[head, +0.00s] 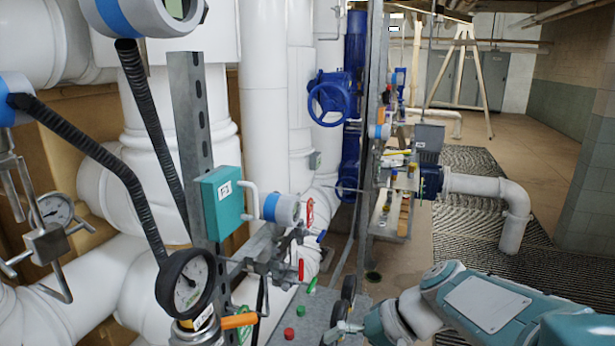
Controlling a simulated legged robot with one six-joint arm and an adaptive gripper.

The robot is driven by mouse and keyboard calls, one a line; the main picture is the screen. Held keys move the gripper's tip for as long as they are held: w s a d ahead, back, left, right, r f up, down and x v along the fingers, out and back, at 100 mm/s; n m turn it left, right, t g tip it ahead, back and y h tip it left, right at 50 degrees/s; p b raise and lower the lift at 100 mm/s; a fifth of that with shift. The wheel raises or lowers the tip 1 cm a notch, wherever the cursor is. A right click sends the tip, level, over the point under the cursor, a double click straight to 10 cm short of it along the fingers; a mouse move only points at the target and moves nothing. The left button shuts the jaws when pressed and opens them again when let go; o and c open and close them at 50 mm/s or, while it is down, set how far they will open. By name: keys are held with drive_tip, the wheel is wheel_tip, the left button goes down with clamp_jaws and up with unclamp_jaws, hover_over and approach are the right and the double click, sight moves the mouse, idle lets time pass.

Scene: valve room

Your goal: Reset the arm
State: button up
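My arm (490,303), teal and white, reaches in from the bottom right of the head view. It is bent, and its wrist end (388,322) is low at the bottom centre. A small grey and black part beyond the wrist, next to the grey panel, looks like my gripper (343,328). It is small and partly cut off by the bottom edge, so I cannot tell whether it is open or shut. I see nothing clearly held in it.
A grey panel (308,312) with red and green buttons is close left of my wrist. Gauges (188,283), small valves and thick white pipes (265,120) fill the left. A blue handwheel valve (331,97) stands behind. A white elbow pipe (513,205) and open floor lie at right.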

drive_tip(key=s+d+r+n+t+h, duration=0.1)
drive_tip(key=s+d+t+h, duration=0.3)
drive_tip(key=s+d+h, duration=0.5)
drive_tip(key=s, duration=0.2)
drive_tip(key=shift+s, duration=0.35)
idle(2.2)
